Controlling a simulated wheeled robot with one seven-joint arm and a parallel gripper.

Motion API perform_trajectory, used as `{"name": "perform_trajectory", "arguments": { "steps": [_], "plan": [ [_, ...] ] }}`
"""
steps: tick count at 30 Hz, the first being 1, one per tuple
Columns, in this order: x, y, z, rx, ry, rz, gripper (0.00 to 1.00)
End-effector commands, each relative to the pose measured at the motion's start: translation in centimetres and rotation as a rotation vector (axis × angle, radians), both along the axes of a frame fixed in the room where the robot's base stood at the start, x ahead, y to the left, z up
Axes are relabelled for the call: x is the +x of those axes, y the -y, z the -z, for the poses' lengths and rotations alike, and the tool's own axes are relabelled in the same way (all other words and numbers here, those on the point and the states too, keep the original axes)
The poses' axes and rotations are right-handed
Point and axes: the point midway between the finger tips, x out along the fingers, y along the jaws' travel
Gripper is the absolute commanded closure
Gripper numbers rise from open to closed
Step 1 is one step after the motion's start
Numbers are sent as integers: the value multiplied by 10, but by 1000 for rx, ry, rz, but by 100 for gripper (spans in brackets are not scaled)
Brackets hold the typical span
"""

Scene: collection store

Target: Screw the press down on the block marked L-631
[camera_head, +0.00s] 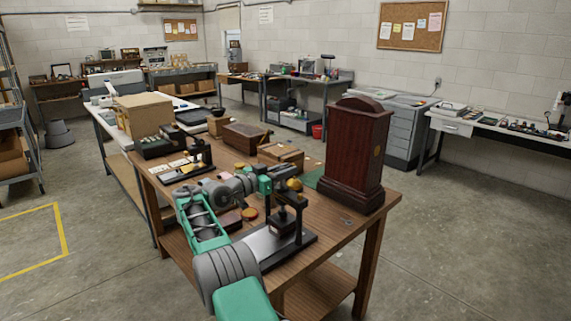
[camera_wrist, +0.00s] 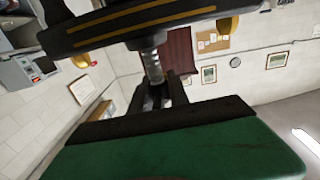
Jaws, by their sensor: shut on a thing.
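The nearer black screw press (camera_head: 286,213) stands on a grey base plate (camera_head: 258,246) at the front of the wooden table. A dark block sits under its screw; I cannot read any label on it. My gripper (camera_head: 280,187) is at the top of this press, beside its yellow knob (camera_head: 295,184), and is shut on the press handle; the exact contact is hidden. The wrist view shows the press's threaded screw (camera_wrist: 153,66) close up, with yellow knobs to either side. A second, similar press (camera_head: 197,155) stands farther back on the left.
A tall dark red wooden case (camera_head: 355,150) stands close to the right of the press. Wooden boxes (camera_head: 244,137) and a cardboard box (camera_head: 143,114) stand behind. Floor to the right is clear.

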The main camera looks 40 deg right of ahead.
Motion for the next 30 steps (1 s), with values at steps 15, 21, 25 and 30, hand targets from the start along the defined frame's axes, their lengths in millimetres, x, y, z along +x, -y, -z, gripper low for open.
{"name": "perform_trajectory", "arguments": {
  "steps": [15,21,25,30],
  "plan": [
    [-1,1,0,-1,0,61,100],
    [-1,1,0,-1,0,61,100],
    [-1,1,0,-1,0,61,74],
    [-1,1,0,-1,0,61,61]
  ]
}}
